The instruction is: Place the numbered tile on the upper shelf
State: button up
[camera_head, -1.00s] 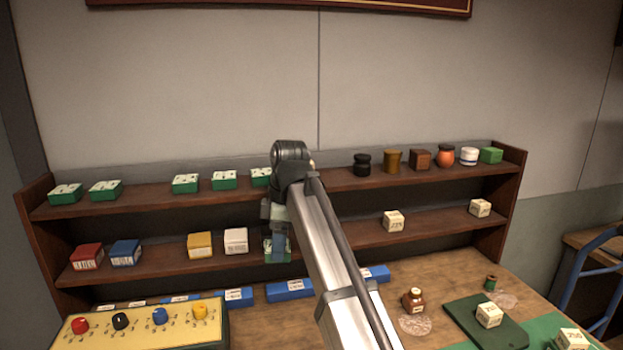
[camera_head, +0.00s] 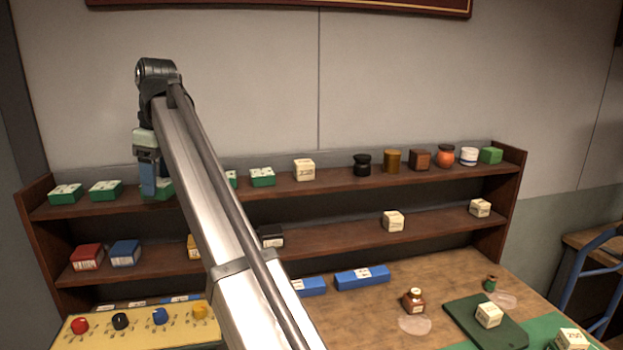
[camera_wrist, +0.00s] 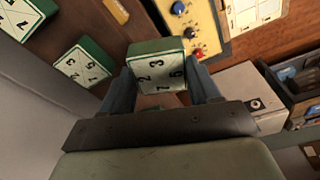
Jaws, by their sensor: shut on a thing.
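The numbered tile (camera_wrist: 158,73) has a pale face with black digits and a green side. In the wrist view it is between the two blue-grey fingers of my gripper (camera_wrist: 160,85), which is shut on it. In the head view my gripper (camera_head: 149,180) is at the upper shelf (camera_head: 80,207), left of centre, and the held tile (camera_head: 160,191) partly shows beside a finger. It is right of two green-and-white tiles, the nearer one (camera_head: 105,190) close by. I cannot tell whether the held tile touches the shelf. My arm hides the shelf just to its right.
More green tiles, such as one (camera_head: 262,177), a cream block (camera_head: 304,170) and several jars (camera_head: 392,161) stand farther right on the upper shelf. Red (camera_head: 87,256) and blue (camera_head: 125,252) boxes sit below. A yellow panel with knobs (camera_head: 120,321) is in front.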

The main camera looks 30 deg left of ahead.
jog(key=w+a+r+m, duration=0.3)
jog(key=a+r+m, duration=0.2)
jog(key=a, duration=0.6)
jog(key=shift+t, duration=0.4)
jog(key=shift+f, duration=4)
jog(key=shift+f, duration=0.1)
jog(key=o, duration=1.2)
jog(key=shift+c, duration=0.2)
notch_tip(320, 180, up, 8)
jog(key=d, duration=0.1)
jog(key=shift+f, duration=0.15)
jog(key=shift+d, duration=0.1)
